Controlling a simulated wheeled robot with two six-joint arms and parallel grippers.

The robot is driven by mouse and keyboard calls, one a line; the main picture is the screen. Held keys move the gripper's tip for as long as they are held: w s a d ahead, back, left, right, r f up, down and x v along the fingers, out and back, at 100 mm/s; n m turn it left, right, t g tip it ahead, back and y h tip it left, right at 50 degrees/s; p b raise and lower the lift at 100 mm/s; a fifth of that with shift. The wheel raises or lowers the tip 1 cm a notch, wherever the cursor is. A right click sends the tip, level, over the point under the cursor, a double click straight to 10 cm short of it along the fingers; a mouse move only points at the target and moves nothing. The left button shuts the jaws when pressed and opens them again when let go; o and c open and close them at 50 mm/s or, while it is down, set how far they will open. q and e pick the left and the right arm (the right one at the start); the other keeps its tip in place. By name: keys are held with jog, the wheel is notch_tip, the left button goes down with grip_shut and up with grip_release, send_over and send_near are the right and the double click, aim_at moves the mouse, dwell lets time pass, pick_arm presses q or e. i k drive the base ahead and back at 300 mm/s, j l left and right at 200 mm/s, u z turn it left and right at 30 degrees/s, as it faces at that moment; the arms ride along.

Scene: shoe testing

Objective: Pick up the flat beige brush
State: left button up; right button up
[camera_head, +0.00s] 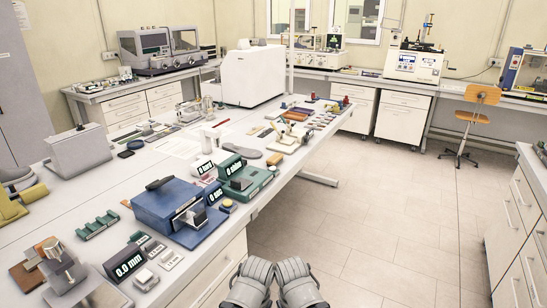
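I cannot pick out the flat beige brush with certainty. A small flat brownish-beige piece (275,159) lies near the right edge of the long table, beside a grey sole-shaped piece (250,153). It is too small to tell whether it is a brush. Other small tan items lie farther back on the same table. Two grey rounded parts of my own arms show side by side at the bottom centre, over the floor beside the table and apart from the items on it. No gripper fingers show.
The long white table (150,170) holds a blue device (166,204), a green device (246,182), a digital gauge (127,262) and a white box-shaped machine (253,75). Tiled floor (345,225) is open to its right. An orange chair (470,117) stands at the back right.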

aim_at(275, 159)
jog(key=i+l+u, duration=0.1)
jog(key=u, duration=0.3)
jog(key=l+u, duration=0.15)
jog(key=u, duration=0.25)
jog(key=i+l+u, duration=0.15)
jog(key=u, duration=0.25)
jog(key=i+l+u, duration=0.1)
jog(key=l+u, duration=0.2)
jog(key=l, duration=0.7)
jog(key=l+u, duration=0.35)
jog(key=l, duration=0.7)
